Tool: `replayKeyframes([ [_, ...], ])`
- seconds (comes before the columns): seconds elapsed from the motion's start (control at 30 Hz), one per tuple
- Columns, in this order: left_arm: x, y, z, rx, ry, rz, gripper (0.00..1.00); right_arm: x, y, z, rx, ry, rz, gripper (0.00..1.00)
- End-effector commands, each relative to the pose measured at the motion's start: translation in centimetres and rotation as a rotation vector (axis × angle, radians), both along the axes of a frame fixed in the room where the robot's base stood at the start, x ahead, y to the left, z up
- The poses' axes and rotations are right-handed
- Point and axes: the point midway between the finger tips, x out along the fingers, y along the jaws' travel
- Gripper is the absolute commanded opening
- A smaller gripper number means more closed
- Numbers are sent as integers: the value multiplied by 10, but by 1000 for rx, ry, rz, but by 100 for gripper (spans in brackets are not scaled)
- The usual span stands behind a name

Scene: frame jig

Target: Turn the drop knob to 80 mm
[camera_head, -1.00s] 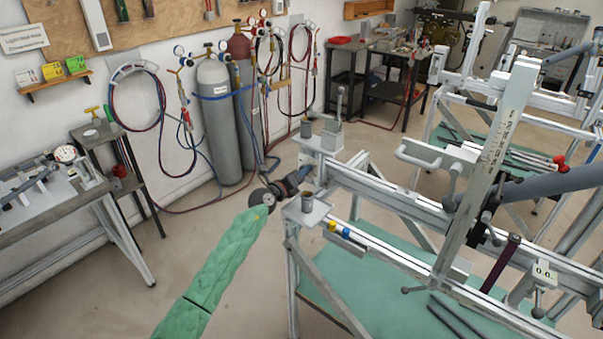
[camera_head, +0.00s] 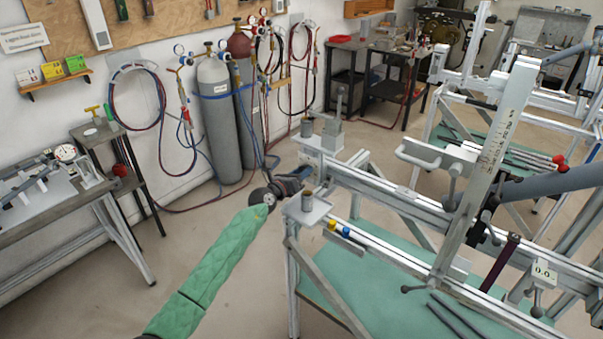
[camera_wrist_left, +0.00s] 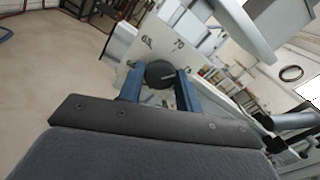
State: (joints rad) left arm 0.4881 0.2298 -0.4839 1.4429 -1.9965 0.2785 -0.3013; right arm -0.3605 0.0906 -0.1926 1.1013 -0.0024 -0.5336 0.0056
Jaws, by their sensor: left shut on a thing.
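The drop knob (camera_wrist_left: 160,74) is a dark round knob with a pale line on its face. In the left wrist view it sits on a pale plate (camera_wrist_left: 128,78) with printed numbers; 70 is readable, the others are unclear. My left gripper's two blue fingers (camera_wrist_left: 160,86) are shut on the knob, one on each side. In the head view my left gripper (camera_head: 298,176) is at the near left end of the jig (camera_head: 380,200), beyond the green sleeve of my arm. The knob is hidden there. My right gripper is out of view.
Gas cylinders (camera_head: 215,120) are behind.

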Motion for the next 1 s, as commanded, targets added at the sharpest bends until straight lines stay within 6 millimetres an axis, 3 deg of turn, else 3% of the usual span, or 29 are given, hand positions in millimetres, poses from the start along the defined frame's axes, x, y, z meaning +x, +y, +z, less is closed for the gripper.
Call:
replayKeyframes([
  [0.17,0,1,-1,0,2,1,12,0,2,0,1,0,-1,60],
  [0.2,0,1,-1,0,2,1,42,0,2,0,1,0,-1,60],
  [0.3,0,0,0,0,2,1,55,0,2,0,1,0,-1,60],
  [0.67,-4,4,-1,-1,1,1,55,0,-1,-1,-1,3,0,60],
  [1.0,-42,31,-3,-1,1,1,55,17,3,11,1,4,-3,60],
])
